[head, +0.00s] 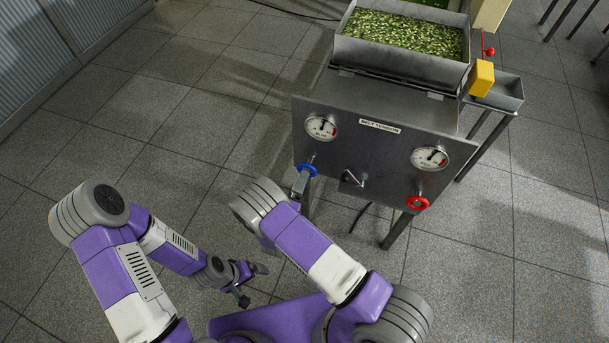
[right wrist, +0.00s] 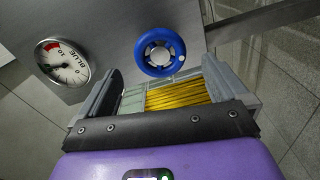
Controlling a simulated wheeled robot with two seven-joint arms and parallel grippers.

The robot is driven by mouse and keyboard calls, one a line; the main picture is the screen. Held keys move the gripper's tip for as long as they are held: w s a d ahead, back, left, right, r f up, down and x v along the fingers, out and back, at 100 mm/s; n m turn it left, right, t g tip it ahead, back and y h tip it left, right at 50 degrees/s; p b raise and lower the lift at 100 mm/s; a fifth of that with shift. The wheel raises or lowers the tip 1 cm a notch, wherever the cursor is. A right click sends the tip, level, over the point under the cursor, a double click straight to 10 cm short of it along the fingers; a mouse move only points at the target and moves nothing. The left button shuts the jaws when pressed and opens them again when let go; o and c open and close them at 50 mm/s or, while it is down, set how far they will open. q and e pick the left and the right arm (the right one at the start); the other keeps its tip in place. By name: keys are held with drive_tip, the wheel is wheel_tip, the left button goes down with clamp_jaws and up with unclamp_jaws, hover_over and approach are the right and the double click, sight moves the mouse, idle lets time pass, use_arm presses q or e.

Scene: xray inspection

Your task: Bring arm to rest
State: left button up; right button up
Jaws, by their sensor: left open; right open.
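My left gripper (head: 253,284) is open and empty in the head view, low over the tiled floor and apart from the machine. My right arm (head: 305,245) bends in front of the panel's lower left in the head view; its gripper is hidden there. In the right wrist view my right gripper (right wrist: 162,72) is open, its two fingers apart with nothing held. The blue handwheel (right wrist: 160,52) shows just beyond the fingertips; whether they touch it I cannot tell. It also shows in the head view (head: 306,170) at the panel's left.
The steel "BELT TENSION" panel (head: 375,143) carries a blue gauge (head: 321,128), a red gauge (head: 429,159), a middle crank (head: 352,179) and a red handwheel (head: 417,203). A tray of green pieces (head: 403,36) stands above. Floor (head: 150,130) at left is clear.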

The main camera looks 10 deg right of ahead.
drive_tip(key=shift+v, duration=1.2)
